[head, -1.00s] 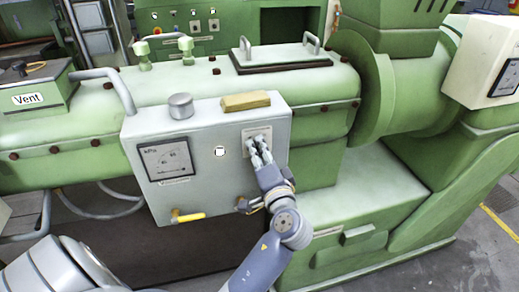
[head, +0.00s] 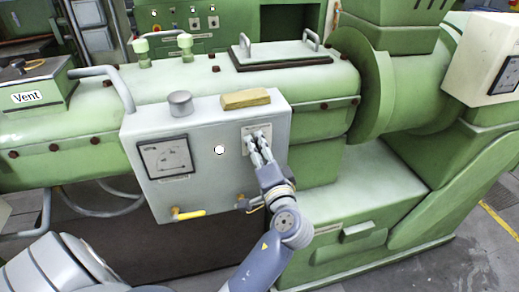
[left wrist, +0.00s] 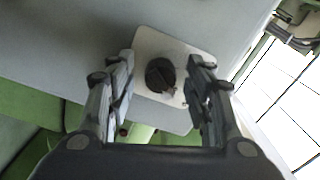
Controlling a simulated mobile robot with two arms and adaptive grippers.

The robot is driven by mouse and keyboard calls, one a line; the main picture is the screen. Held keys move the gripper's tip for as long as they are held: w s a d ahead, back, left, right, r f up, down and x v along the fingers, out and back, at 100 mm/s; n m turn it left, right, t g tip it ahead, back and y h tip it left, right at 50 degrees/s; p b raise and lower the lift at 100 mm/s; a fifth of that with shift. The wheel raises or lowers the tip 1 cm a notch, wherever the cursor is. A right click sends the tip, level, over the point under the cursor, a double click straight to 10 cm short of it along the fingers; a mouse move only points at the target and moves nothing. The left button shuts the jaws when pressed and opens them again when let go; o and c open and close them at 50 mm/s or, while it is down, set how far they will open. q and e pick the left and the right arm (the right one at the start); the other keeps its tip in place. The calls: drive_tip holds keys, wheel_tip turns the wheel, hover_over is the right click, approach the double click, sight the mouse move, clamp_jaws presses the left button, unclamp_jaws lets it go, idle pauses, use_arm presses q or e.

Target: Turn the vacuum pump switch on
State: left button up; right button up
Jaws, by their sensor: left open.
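The vacuum pump switch is a black rotary knob (left wrist: 160,75) on a pale square plate (left wrist: 172,45), seen in the left wrist view. The plate also shows in the head view (head: 249,130) at the right of the grey control box (head: 208,185). My left gripper (head: 258,140) is at the plate, and its fingers hide most of the knob in the head view. In the left wrist view the fingers of my left gripper (left wrist: 160,88) are open, one on each side of the knob, with gaps between. My right gripper is not seen.
The box carries a kPa gauge (head: 166,158), a white round button or lamp (head: 220,149), a yellow-handled valve (head: 188,214) and a grey knob (head: 180,104) on top. A yellow block (head: 245,98) lies on the box. The green extruder barrel (head: 190,85) runs behind.

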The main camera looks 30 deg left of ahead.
use_arm(q)
drive_tip(key=v, duration=0.7)
drive_tip(key=shift+d, duration=0.1)
drive_tip(key=w+d+f+m+h+b, duration=0.1)
drive_tip(key=w+d+f+m+h, duration=0.15)
drive_tip(key=f, duration=0.95)
drive_tip(key=w+d+f+m+h+b, duration=0.1)
drive_tip(key=d+f+m+h+b, duration=0.2)
drive_tip(key=f, duration=0.9)
drive_tip(key=s+d+f+g+h+b, duration=0.1)
drive_tip(key=s+f+h, duration=0.15)
drive_tip(key=f, duration=0.55)
drive_tip(key=s+d+f+g+h, duration=0.1)
drive_tip(key=s+f+g, duration=0.15)
drive_tip(key=f, duration=0.55)
drive_tip(key=s+d+f+h+b, duration=0.1)
drive_tip(key=s+d+f, duration=0.15)
drive_tip(key=f, duration=0.55)
drive_tip(key=s+a+f+n+g+h+b, duration=0.25)
drive_tip(key=s+f+g, duration=0.25)
drive_tip(key=s+f, duration=1.3)
drive_tip(key=s+a+f+n+g+b, duration=0.1)
drive_tip(key=s+a+f+n, duration=0.1)
drive_tip(key=s+f, duration=0.3)
drive_tip(key=s+a+f+n+g+h+b, duration=0.1)
drive_tip(key=s+f, duration=0.3)
drive_tip(key=s, duration=0.8)
drive_tip(key=shift+s+a+f+n, duration=0.25)
drive_tip(key=shift+a+f+n, duration=0.2)
drive_tip(key=shift+n, duration=0.45)
